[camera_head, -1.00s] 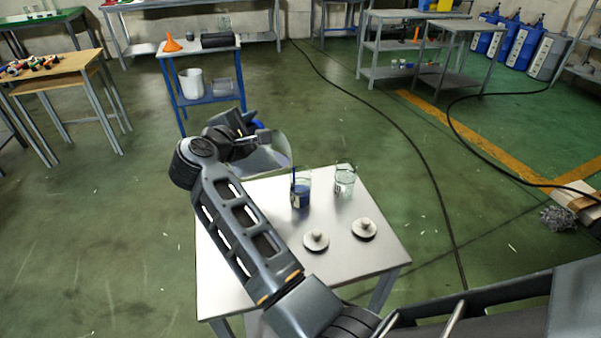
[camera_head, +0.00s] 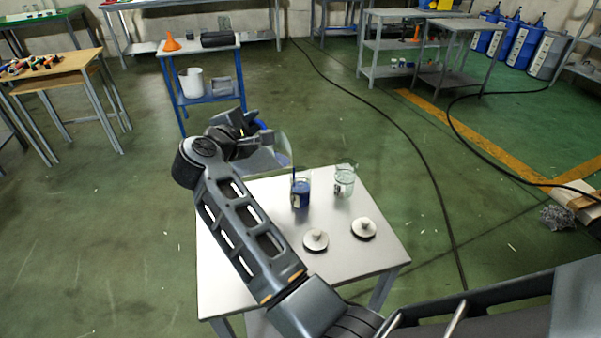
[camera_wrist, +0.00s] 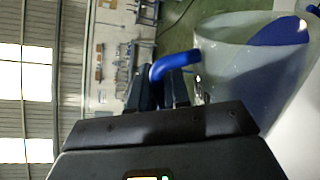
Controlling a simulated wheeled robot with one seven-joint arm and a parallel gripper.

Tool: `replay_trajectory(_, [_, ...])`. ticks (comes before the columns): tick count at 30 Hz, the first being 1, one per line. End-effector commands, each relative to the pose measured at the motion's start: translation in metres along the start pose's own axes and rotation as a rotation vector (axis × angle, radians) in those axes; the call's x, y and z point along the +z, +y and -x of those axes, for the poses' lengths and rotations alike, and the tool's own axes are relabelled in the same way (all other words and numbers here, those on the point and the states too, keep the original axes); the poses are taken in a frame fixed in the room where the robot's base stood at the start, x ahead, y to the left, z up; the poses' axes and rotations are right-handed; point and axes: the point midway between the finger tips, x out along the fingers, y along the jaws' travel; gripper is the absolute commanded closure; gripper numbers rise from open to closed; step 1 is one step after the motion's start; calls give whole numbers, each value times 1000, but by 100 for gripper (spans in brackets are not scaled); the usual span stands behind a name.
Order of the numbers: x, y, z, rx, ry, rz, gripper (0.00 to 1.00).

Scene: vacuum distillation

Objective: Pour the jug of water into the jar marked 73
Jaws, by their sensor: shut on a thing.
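My gripper (camera_head: 248,142) is shut on the blue handle (camera_wrist: 175,63) of a clear jug (camera_head: 270,158). The jug is beyond the back left edge of the small table, partly hidden by my gripper. In the wrist view the jug (camera_wrist: 245,85) fills the upper right, and its water level cannot be told. On the table stand a jar with dark blue contents (camera_head: 301,193) and a pale label, and to its right a clear jar (camera_head: 344,183) with a label. Both are upright, without lids. The numbers are too small to read.
Two round knobbed lids (camera_head: 316,240) (camera_head: 363,228) lie on the small metal table (camera_head: 265,215), in front of the jars. A blue-framed stand (camera_head: 210,98) holds a white bucket (camera_head: 192,83) and an orange funnel behind. A black cable crosses the floor at right.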

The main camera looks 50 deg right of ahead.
Motion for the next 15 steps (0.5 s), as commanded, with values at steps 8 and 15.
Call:
replay_trajectory(8, [2,1,0,1,2,-11,100])
replay_trajectory(15, [-2,-2,0,1,0,1,100])
